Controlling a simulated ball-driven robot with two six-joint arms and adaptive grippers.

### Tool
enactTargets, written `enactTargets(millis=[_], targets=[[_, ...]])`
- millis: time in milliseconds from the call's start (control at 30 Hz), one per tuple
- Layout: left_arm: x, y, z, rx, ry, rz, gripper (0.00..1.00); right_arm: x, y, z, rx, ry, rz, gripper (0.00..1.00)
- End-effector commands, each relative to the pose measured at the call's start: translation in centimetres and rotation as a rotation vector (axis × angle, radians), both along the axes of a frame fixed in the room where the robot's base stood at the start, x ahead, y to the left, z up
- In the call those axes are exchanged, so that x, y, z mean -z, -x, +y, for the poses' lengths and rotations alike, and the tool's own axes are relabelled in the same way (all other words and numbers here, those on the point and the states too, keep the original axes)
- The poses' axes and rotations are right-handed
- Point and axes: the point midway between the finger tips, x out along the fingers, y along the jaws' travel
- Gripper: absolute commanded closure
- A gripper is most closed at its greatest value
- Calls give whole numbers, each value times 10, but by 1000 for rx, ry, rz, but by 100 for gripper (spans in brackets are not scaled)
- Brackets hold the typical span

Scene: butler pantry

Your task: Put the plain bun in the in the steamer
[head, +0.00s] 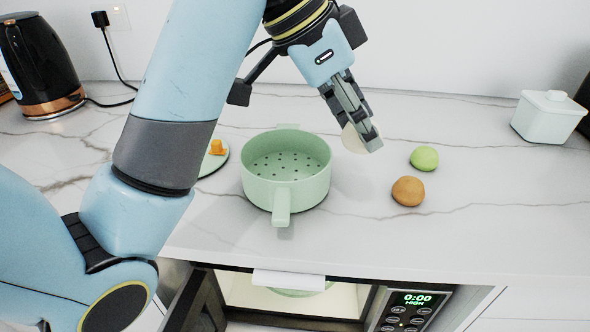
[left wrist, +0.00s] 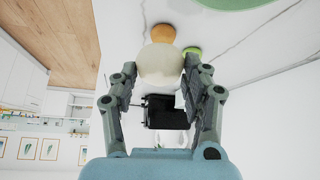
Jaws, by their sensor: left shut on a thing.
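The plain bun (head: 350,140) is pale and round, partly hidden behind the fingers of my left gripper (head: 370,138). The gripper is shut on it, to the right of the steamer. In the left wrist view the bun (left wrist: 160,66) sits between the two fingers of the gripper (left wrist: 162,85). The steamer (head: 315,188) is a light green round pan with a holed bottom and a handle toward the front. It stands open and empty on the counter. My right gripper is not in view.
A green bun (head: 424,158) and a brown bun (head: 408,191) lie on the marble counter (head: 480,230) to the right. A lid with an orange knob (head: 216,147) lies left of the steamer. A kettle (head: 40,65), a white box (head: 547,117) and an open microwave (head: 408,310) are around.

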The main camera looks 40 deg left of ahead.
Motion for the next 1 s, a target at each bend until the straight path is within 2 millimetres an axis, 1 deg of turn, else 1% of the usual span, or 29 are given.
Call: enactTargets(millis=[33,67,167,300,433,500,633,800,867,1000], targets=[[16,-1,12,-2,-12,0,84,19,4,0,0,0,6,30],[19,0,18,0,-12,1,84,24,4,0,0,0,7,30],[24,1,36,-2,-11,8,84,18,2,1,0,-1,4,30],[37,0,62,-2,-8,7,84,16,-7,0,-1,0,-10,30],[48,0,79,-1,-3,8,84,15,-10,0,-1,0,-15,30],[50,-1,84,0,-2,4,84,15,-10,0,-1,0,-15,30],[57,-1,86,0,2,5,85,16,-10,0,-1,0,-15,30],[83,0,85,0,3,7,85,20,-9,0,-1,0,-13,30],[91,-1,85,-1,3,5,85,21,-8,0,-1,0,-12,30],[92,-1,86,1,1,1,85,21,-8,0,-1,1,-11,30]])
